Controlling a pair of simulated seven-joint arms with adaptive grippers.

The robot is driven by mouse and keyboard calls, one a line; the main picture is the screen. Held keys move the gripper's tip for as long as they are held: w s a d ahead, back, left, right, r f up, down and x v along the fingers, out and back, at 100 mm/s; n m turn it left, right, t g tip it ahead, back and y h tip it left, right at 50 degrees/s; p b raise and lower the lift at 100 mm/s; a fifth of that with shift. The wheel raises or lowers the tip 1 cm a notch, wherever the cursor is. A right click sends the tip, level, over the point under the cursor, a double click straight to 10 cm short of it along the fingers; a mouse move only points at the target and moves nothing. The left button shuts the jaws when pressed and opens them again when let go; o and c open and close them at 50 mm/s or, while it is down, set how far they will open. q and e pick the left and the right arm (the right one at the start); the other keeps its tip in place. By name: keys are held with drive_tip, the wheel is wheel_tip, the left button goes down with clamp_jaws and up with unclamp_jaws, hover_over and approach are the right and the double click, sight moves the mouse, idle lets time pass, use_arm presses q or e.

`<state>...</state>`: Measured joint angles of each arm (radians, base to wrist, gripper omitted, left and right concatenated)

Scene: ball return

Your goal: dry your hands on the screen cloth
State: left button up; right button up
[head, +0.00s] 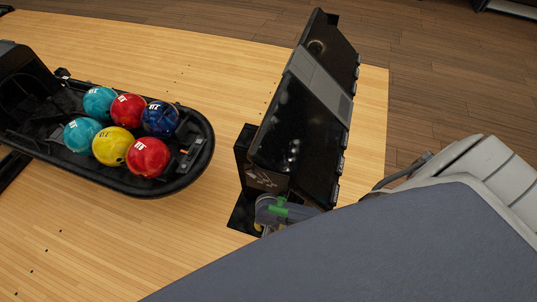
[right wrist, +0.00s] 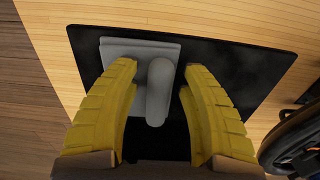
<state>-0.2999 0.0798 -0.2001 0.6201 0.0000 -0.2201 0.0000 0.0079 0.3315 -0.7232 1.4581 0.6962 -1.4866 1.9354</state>
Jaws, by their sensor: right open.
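The screen (head: 290,125) is a black, tilted double panel on a dark stand. A grey strip (head: 319,79) lies across its upper part and looks like the cloth. My right gripper (head: 259,227) is low at the stand's foot, below the strip and apart from it, and partly hidden. In the right wrist view, my right gripper (right wrist: 160,69) has its yellow fingers apart. A grey rounded post (right wrist: 158,92) on a square grey plate (right wrist: 113,53) shows between them; I cannot tell if they touch it. The cloth is not seen there. My left gripper is not in view.
The ball return (head: 200,165) with several coloured balls (head: 113,146) stands left of the screen. A black base plate (right wrist: 235,75) lies under the post. The light wooden floor (head: 90,235) is clear at the lower left.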

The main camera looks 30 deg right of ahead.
wheel_tip(320, 180, up, 17)
drive_tip(key=shift+w, duration=0.2)
idle(0.4)
